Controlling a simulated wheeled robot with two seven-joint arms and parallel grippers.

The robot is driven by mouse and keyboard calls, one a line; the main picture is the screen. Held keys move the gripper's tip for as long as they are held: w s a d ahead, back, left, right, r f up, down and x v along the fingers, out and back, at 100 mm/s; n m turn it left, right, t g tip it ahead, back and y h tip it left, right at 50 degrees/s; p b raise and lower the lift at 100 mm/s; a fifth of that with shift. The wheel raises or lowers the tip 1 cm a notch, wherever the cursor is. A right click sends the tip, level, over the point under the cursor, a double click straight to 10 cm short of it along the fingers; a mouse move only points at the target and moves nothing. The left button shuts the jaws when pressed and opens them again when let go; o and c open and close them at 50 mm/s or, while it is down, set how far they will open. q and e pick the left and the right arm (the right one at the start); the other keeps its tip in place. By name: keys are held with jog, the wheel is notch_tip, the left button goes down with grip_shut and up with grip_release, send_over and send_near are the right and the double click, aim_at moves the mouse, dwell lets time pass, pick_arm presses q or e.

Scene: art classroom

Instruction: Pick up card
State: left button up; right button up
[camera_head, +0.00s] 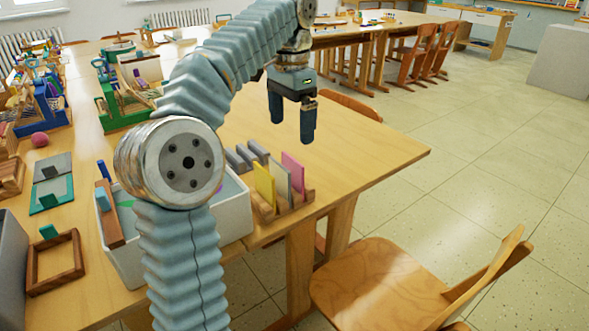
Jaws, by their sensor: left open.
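Several upright cards stand in a small wooden holder (287,210) near the table's right edge: a yellow card (265,185), a pale grey card (280,179) and a pink card (293,171). Which card the task means, I cannot tell. My left gripper (292,122) hangs above the table with its fingers pointing down. It is open and empty, apart from the cards and shown above them in the picture. My right gripper is not in view.
A white bin (236,208) stands left of the card holder, partly hidden by my arm. Grey upright blocks (246,156) sit behind the holder. A wooden frame (55,262) lies at left. The table (350,150) is clear to the right; a chair (380,285) stands in front.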

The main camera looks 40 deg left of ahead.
aim_at(293, 159)
pick_arm(q)
notch_tip(293, 159, down, 6)
jog(key=shift+f+b, duration=0.15)
jog(key=shift+b, duration=0.5)
jog(key=shift+s+d+f+b, duration=0.1)
jog(key=shift+f+b, duration=0.1)
jog(key=shift+f, duration=0.7)
jog(key=shift+d+f+b, duration=0.15)
jog(key=shift+f, duration=0.8)
jog(key=shift+s+d+f+b, duration=0.1)
jog(key=shift+f+b, duration=0.1)
jog(key=shift+f, duration=0.7)
jog(key=c, duration=0.8)
jog(key=shift+r, duration=0.1)
